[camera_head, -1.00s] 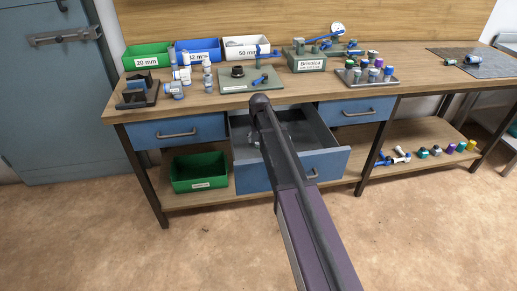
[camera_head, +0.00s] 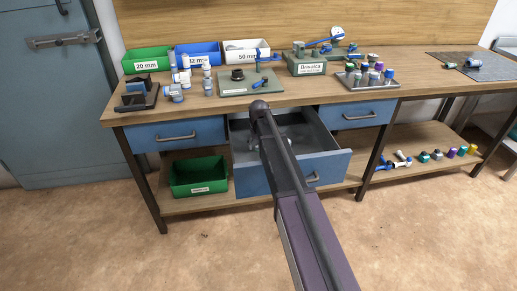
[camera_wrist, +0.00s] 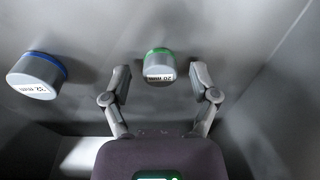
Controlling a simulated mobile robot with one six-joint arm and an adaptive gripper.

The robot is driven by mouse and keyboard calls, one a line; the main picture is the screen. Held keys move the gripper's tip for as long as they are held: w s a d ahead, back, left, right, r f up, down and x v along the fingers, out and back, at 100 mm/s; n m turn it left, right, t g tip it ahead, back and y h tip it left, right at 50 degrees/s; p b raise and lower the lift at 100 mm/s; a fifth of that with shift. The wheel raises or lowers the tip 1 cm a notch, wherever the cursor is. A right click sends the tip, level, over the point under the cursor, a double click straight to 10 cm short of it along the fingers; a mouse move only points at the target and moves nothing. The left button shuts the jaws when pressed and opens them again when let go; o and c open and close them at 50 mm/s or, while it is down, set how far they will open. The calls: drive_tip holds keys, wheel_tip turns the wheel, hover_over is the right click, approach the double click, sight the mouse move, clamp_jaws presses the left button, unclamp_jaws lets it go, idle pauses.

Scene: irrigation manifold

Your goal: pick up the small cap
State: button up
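The small cap (camera_wrist: 160,66) is grey-white with a green ring and a "20 mm" label. In the wrist view it lies on the metal floor of the open drawer (camera_head: 325,168). My gripper (camera_wrist: 160,74) is open, one finger on each side of the cap, with gaps visible on both sides. A larger cap (camera_wrist: 36,74) with a blue ring and a label that seems to read "32 mm" lies to the left, outside the fingers. In the head view my arm hides much of the drawer's inside, and I cannot make out the small cap there.
Grey drawer walls stand close around my gripper. The workbench (camera_head: 220,108) above holds labelled bins, fittings and a tray (camera_head: 366,81) of small parts. A green bin (camera_head: 199,188) and several fittings sit on the lower shelf. The floor in front is clear.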

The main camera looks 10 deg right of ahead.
drive_tip(key=c, duration=0.5)
drive_tip(key=shift+r, duration=0.1)
wheel_tip(320, 180, up, 10)
drive_tip(key=p, duration=1)
idle(0.7)
